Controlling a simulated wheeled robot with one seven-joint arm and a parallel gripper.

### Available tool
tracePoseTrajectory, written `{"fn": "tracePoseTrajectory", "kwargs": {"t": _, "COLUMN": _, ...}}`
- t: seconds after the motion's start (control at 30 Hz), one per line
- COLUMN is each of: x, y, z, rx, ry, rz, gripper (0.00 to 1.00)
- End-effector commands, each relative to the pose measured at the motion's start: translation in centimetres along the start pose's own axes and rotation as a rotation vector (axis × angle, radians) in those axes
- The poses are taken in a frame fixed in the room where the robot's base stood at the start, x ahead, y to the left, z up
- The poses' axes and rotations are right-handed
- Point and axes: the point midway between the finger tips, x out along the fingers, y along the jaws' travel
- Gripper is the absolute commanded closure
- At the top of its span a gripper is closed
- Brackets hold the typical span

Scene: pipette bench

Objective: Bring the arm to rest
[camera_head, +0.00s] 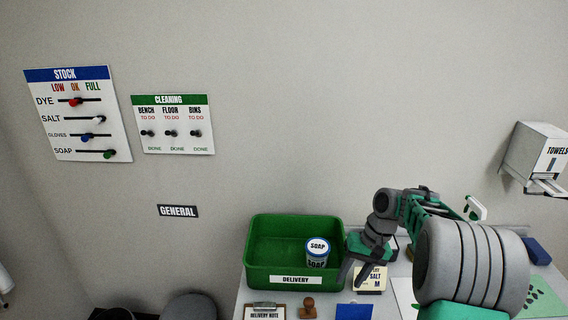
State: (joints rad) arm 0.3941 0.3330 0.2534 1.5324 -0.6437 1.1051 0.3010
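My arm reaches in from the right of the head view, bent, with its wrist above the bench. My gripper (353,277) points down just right of the green delivery bin. Its dark fingers look spread apart, and I see nothing held between them. The white salt card or box (371,284) lies just behind and right of the fingers, partly hidden. A soap tub (317,254) with a blue-rimmed lid stands upright inside the green bin (262,281), near its right side, apart from the gripper.
A delivery note clipboard (265,312), a brown stamp (307,308) and a blue pad (354,312) lie at the front. A towel dispenser (536,152) hangs at the right. Stock (78,113) and cleaning (172,124) boards hang on the wall. The air above the bin is free.

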Motion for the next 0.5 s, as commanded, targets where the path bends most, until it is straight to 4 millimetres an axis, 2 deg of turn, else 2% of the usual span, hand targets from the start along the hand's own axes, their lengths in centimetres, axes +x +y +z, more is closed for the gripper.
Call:
{"fn": "tracePoseTrajectory", "kwargs": {"t": 0.03, "x": -2.1, "y": -2.5, "z": 1.4, "rx": -0.027, "ry": 0.047, "rz": 0.032, "gripper": 0.61}}
{"fn": "tracePoseTrajectory", "kwargs": {"t": 0.1, "x": -4.0, "y": -4.8, "z": 3.8, "rx": -0.054, "ry": 0.108, "rz": 0.076, "gripper": 0.61}}
{"fn": "tracePoseTrajectory", "kwargs": {"t": 0.2, "x": -6.0, "y": -7.3, "z": 7.7, "rx": -0.093, "ry": 0.196, "rz": 0.137, "gripper": 0.61}}
{"fn": "tracePoseTrajectory", "kwargs": {"t": 0.3, "x": -7.0, "y": -8.1, "z": 11.8, "rx": -0.132, "ry": 0.284, "rz": 0.192, "gripper": 0.61}}
{"fn": "tracePoseTrajectory", "kwargs": {"t": 0.4, "x": -7.1, "y": -7.8, "z": 15.1, "rx": -0.162, "ry": 0.358, "rz": 0.237, "gripper": 0.61}}
{"fn": "tracePoseTrajectory", "kwargs": {"t": 0.5, "x": -6.9, "y": -7.0, "z": 17.1, "rx": -0.18, "ry": 0.406, "rz": 0.266, "gripper": 0.61}}
